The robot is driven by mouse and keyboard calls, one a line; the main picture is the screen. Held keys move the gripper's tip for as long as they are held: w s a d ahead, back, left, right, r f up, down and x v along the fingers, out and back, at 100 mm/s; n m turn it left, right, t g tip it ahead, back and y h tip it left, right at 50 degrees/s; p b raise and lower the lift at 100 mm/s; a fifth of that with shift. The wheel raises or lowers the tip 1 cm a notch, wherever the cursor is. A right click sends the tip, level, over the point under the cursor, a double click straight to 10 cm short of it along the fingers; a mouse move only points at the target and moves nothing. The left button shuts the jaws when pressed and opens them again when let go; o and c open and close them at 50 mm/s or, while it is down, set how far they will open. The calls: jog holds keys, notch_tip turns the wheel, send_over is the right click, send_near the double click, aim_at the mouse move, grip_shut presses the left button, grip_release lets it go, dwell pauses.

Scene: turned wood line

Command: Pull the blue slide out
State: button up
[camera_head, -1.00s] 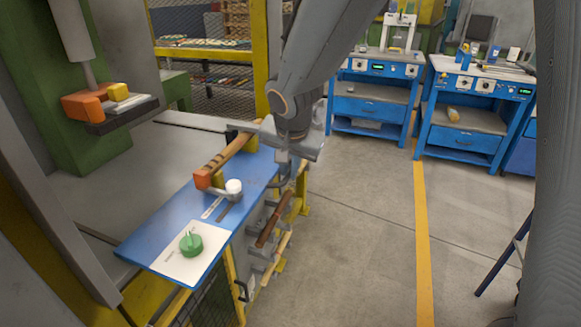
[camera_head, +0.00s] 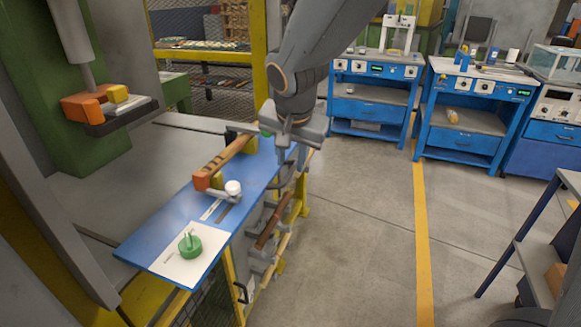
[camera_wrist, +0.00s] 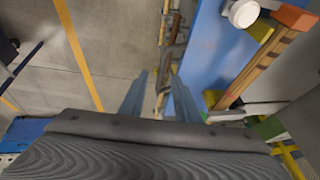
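The blue panel (camera_head: 165,238) lies flat on the bench beside the press, and its far part also shows in the wrist view (camera_wrist: 205,45). I cannot tell which part of it is a separate slide. A white round knob (camera_head: 233,187) on a grey lever stands on it, as in the wrist view (camera_wrist: 243,13). A green knob (camera_head: 190,244) sits on a white plate at the near end. My gripper (camera_head: 291,155) hangs at the panel's far right edge, apart from the knobs. In the wrist view its two fingers (camera_wrist: 158,95) are spread with nothing between them.
A striped wooden bar (camera_head: 222,157) with an orange end block (camera_head: 204,181) runs along the panel. Brown turned rods (camera_head: 272,228) sit in a rack below its right edge. Blue workbenches (camera_head: 372,105) stand behind, and a cart (camera_head: 535,255) at right. The floor between is clear.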

jog(key=shift+v, duration=1.45)
jog(key=s+d+f+n+g, duration=0.4)
jog(key=s+d+f+n, duration=0.1)
jog(key=s+d+f, duration=0.7)
jog(key=s+d, duration=0.2)
jog(key=s, duration=0.2)
jog(key=shift+s+d+g, duration=0.3)
jog(key=shift+s+g, duration=0.1)
